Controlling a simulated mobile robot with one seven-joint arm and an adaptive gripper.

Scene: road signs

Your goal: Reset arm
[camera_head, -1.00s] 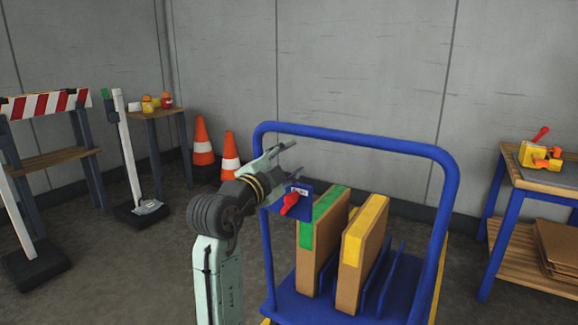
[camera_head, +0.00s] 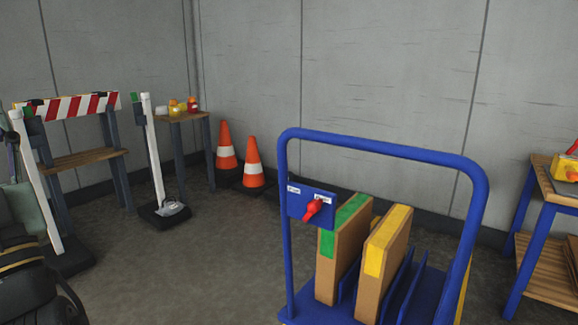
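Part of my arm (camera_head: 22,285) shows at the lower left edge, dark with gold bands and a pale green part above it. The end there is cut off by the picture's edge, and its fingers cannot be made out. It is well apart from the blue cart (camera_head: 385,153). The cart carries a small blue panel with a red rotary switch (camera_head: 313,208). A green-topped board (camera_head: 340,250) and a yellow-topped board (camera_head: 385,262) stand upright in the cart.
Two orange cones (camera_head: 253,163) stand by the wall. A white post (camera_head: 153,150) on a dark base and a red-and-white striped barrier (camera_head: 72,107) stand at left. A blue-legged table (camera_head: 545,195) is at right. The floor left of the cart is clear.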

